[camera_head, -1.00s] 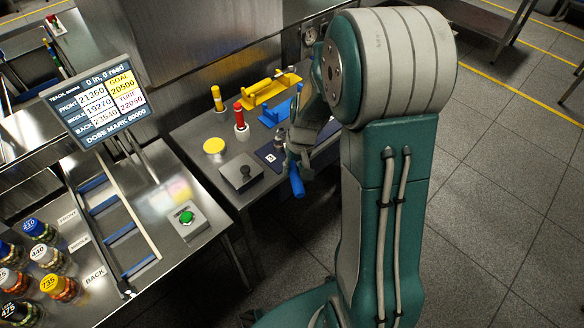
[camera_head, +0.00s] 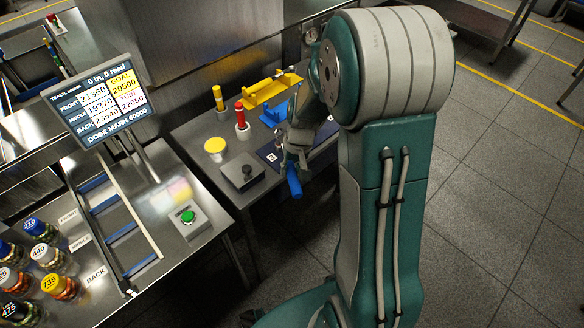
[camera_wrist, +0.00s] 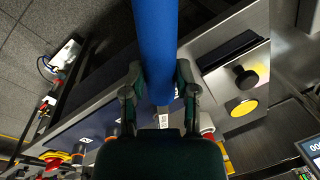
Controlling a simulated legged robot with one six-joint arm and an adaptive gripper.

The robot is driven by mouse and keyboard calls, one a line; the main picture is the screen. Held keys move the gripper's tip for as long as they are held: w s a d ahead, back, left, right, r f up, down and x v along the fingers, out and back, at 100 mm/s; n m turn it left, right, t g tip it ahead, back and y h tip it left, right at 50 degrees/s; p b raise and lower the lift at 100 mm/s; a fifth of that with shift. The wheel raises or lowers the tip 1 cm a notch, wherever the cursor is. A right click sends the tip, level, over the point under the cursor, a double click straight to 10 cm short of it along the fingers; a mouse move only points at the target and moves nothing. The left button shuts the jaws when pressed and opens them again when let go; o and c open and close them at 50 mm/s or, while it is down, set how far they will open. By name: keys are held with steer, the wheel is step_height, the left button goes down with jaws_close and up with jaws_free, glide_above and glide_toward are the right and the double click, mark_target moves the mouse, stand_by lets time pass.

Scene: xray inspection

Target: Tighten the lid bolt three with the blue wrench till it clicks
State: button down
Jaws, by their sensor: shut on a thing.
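My gripper (camera_head: 296,158) is shut around the blue wrench, whose blue handle (camera_head: 294,182) hangs out below the fingers over the front edge of the side bench. In the wrist view the blue handle (camera_wrist: 155,45) runs up between the two fingers (camera_wrist: 157,88), with a grey metal part below it. The wrench's working end is hidden by my gripper. I cannot make out lid bolt three or its number. A dark blue mat (camera_head: 268,153) with a small white label lies beside my gripper.
On the side bench stand a grey box with a black knob (camera_head: 243,172), a yellow disc (camera_head: 215,146), red-handled (camera_head: 240,115) and yellow-handled (camera_head: 218,98) tools, and a yellow rack (camera_head: 268,90). A green button (camera_head: 187,216), screen (camera_head: 100,100) and jars (camera_head: 48,257) are left.

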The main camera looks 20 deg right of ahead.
steer(key=shift+f, duration=0.55)
steer(key=shift+r, duration=0.3)
steer(key=shift+a, duration=0.1)
stand_by(1.1)
steer(key=shift+f, duration=1.2)
stand_by(0.3)
steer(key=shift+w+a+m, duration=0.15)
steer(key=shift+a+m, duration=0.25)
steer(key=shift+a, duration=0.1)
steer(key=shift+w+a+m, duration=0.15)
steer(key=shift+a+m, duration=0.25)
steer(key=shift+a, duration=0.1)
steer(key=shift+w+a+m, duration=0.25)
steer(key=shift+a+m, duration=0.15)
steer(key=shift+a, duration=0.05)
steer(key=shift+w+a+m+t, duration=0.2)
steer(key=shift+w+a+m, duration=0.25)
steer(key=shift+a+m, duration=0.2)
steer(key=shift+w+a+m+t, duration=0.2)
steer(key=shift+w+a+m, duration=0.2)
steer(key=shift+a+m, duration=0.25)
stand_by(1.4)
